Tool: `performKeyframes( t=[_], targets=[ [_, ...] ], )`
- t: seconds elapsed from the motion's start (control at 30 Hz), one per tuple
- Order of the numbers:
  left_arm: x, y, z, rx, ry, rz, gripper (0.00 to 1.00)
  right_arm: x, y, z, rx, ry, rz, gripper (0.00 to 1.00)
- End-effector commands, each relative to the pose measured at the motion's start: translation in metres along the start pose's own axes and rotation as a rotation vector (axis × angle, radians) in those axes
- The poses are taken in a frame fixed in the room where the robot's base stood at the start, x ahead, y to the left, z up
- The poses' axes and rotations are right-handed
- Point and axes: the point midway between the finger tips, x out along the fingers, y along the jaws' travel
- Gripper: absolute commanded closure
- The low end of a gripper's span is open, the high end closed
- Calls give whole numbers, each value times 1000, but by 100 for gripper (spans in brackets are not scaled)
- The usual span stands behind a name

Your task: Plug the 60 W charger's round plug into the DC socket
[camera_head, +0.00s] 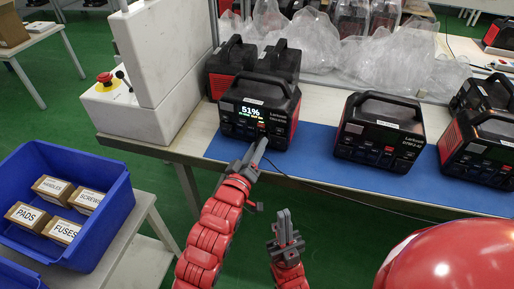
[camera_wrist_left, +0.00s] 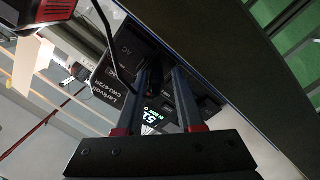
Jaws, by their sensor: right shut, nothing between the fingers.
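The power station (camera_head: 258,108) with a lit 51% display stands on the blue mat, its front towards me. My left gripper (camera_head: 257,147) is right in front of its lower front. In the left wrist view a gap shows between the left gripper's fingers (camera_wrist_left: 157,78), with the lit display (camera_wrist_left: 151,118) behind them. A thin black cable (camera_wrist_left: 106,35) runs down beside the left finger; it also shows on the mat (camera_head: 300,181). The round plug and the DC socket cannot be made out. My right gripper (camera_head: 285,225) is shut and empty, below the table edge.
More power stations stand right on the mat, the nearest one (camera_head: 380,132) apart from the lit one. Others stand behind, with clear plastic bags (camera_head: 400,55). A machine with a red button (camera_head: 104,78) is left. A blue bin (camera_head: 105,222) holds labelled boxes.

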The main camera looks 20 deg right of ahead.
Motion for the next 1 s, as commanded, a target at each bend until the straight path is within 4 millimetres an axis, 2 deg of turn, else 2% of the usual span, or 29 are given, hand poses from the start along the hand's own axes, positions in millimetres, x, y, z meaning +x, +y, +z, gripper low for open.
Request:
performKeyframes(
  t=[0.37,0.53,0.67,0.9,1.0],
  targets=[
    [0,3,0,-2,1,7,46,0,0,0,0,0,0,100],
    [-10,2,0,-3,0,6,46,1,0,0,0,0,0,100],
    [-32,2,0,-5,0,4,46,2,0,0,0,0,0,100],
    [-88,1,0,-3,1,3,46,5,0,-1,0,0,0,100],
    [-108,2,-2,-2,0,1,46,13,1,-2,0,0,0,100]
  ],
)
